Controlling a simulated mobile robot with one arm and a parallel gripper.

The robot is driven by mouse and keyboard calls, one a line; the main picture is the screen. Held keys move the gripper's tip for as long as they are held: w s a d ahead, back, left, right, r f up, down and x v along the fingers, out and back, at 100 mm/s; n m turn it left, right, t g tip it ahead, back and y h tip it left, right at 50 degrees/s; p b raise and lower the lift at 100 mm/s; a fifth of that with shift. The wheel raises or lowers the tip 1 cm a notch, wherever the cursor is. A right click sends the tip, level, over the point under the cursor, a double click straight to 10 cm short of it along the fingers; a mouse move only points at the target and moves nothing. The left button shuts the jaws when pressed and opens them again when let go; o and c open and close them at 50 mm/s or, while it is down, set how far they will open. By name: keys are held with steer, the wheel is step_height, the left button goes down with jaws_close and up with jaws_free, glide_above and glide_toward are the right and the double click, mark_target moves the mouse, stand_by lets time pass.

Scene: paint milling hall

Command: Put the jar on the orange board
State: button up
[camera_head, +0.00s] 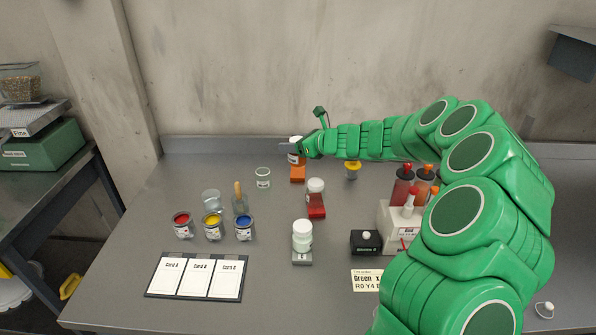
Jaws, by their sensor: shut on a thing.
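My gripper (297,147) is at the far end of my green arm, toward the back of the table, shut on a small jar (293,158). The jar looks whitish with a dark reddish part, and the gripper covers much of it. The orange board (298,176) lies directly below the jar in the picture. I cannot tell whether the jar touches the board or hangs just above it.
Left are a clear glass (263,178), a beaker (211,198) and paint cans (213,228). Right are a yellow-topped item (352,168) and a bottle rack (392,225).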

steer(key=shift+w+d, duration=0.2)
steer(key=shift+d, duration=0.35)
steer(key=shift+w+d, duration=0.2)
steer(key=shift+d, duration=0.35)
steer(key=w, duration=0.1)
glide_above(298, 172)
steer(key=w+a, duration=0.1)
steer(key=w, duration=0.1)
steer(key=shift+f, duration=4.9)
steer(key=shift+w+a+f, duration=0.1)
steer(key=shift+f, duration=0.7)
steer(key=shift+w+a+f, duration=0.1)
steer(key=shift+f, duration=0.65)
steer(key=shift+f, duration=0.15)
steer(key=o, duration=1.1)
steer(key=shift+o, duration=0.2)
